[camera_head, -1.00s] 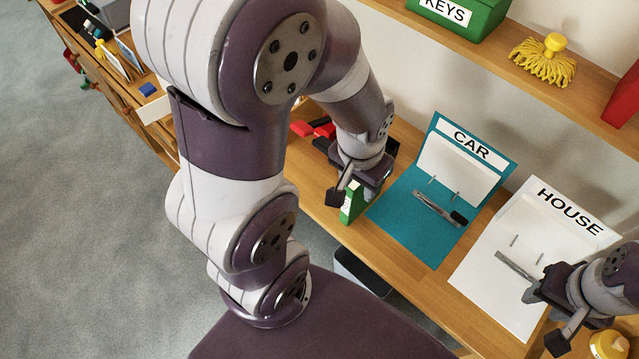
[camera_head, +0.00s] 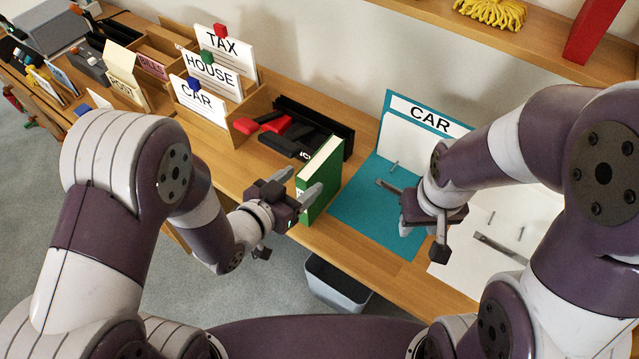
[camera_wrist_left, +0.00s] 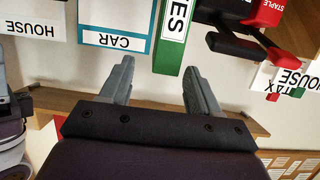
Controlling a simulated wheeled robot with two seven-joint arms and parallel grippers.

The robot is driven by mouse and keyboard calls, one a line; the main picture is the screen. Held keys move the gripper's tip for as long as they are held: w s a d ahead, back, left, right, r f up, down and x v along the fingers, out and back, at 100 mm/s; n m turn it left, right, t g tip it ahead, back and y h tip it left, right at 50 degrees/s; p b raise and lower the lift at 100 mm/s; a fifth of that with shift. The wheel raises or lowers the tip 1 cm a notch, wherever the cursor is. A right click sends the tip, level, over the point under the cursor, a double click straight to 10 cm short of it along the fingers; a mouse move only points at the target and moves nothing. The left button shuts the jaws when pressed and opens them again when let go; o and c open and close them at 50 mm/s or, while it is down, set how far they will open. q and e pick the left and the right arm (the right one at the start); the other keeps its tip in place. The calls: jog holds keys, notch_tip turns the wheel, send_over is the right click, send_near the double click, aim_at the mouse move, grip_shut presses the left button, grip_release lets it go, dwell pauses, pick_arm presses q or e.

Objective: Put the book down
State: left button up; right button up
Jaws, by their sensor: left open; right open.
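The green book (camera_head: 322,178) stands upright on the wooden desk (camera_head: 400,280), between a black holder and the teal CAR folder. Its spine, with a white label ending in "ES", also shows in the left wrist view (camera_wrist_left: 167,61). My left gripper (camera_head: 300,180) is open and empty on the near left side of the book. In the left wrist view its two fingers (camera_wrist_left: 157,70) are spread, with the book's end just beyond and between the tips. My right gripper (camera_head: 415,215) is open and empty above the teal folder (camera_head: 365,225).
A black holder (camera_head: 335,128) with red and black tools stands left of the book. A wooden sorter (camera_head: 245,108) holds TAX, HOUSE and CAR cards. A white folder (camera_head: 465,265) lies at the right. A grey bin (camera_head: 335,287) stands below the desk edge.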

aim_at(314, 168)
pick_arm(q)
jog(key=x, duration=0.6)
jog(key=shift+w+f, duration=0.2)
jog(key=shift+w, duration=0.3)
jog(key=shift+a+r, duration=0.1)
grip_shut()
